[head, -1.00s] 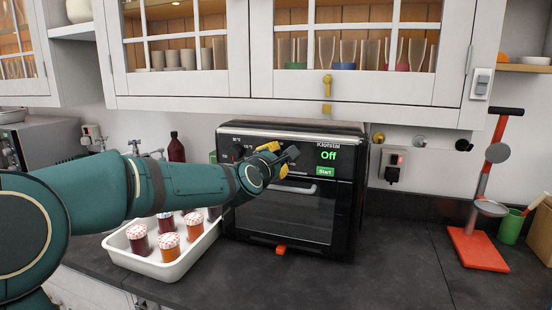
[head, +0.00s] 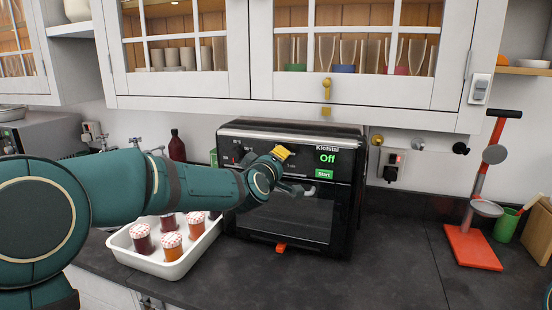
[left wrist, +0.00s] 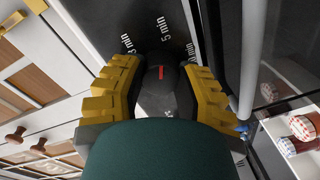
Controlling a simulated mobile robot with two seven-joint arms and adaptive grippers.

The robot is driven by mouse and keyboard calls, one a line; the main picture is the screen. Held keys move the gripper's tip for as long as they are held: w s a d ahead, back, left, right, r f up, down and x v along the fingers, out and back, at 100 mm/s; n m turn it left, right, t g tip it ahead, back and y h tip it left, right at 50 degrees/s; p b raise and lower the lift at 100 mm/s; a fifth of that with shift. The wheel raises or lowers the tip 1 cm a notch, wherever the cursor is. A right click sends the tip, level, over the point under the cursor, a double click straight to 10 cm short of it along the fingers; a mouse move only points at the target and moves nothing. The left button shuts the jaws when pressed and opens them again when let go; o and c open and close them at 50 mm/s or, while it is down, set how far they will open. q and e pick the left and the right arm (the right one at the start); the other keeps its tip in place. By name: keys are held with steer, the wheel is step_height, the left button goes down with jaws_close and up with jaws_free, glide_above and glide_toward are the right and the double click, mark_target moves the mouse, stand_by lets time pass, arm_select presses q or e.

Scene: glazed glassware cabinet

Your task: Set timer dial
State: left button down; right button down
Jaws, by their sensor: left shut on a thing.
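The timer dial (left wrist: 160,98) is a dark round knob with a red pointer mark, seen in the left wrist view on a black panel with white minute labels around it. My left gripper (left wrist: 162,80) has its yellow-padded fingers on either side of the dial and is shut on it. In the head view, my left gripper (head: 280,160) is at the front of the black oven (head: 295,215), and its wrist hides the dial. The green display (head: 328,158) reads "Off", above a green Start button (head: 324,174). My right gripper is not in view.
The oven door handle (head: 300,188) is just below my gripper. A white tray (head: 150,262) of jam jars is left of the oven. Glazed cabinets (head: 345,95) hang above. A red-based stand (head: 472,247) is at the right; the counter between is clear.

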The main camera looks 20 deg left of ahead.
arm_select(q)
steer(key=m+p, duration=0.1)
steer(key=m, duration=1.1)
steer(key=m+t+p, duration=0.1)
steer(key=m+p, duration=0.1)
steer(key=m, duration=1.1)
steer(key=shift+t, duration=0.3)
steer(key=shift+m, duration=0.4)
steer(key=c, duration=0.5)
jaws_free()
steer(key=shift+f, duration=0.1)
steer(key=shift+c, duration=0.2)
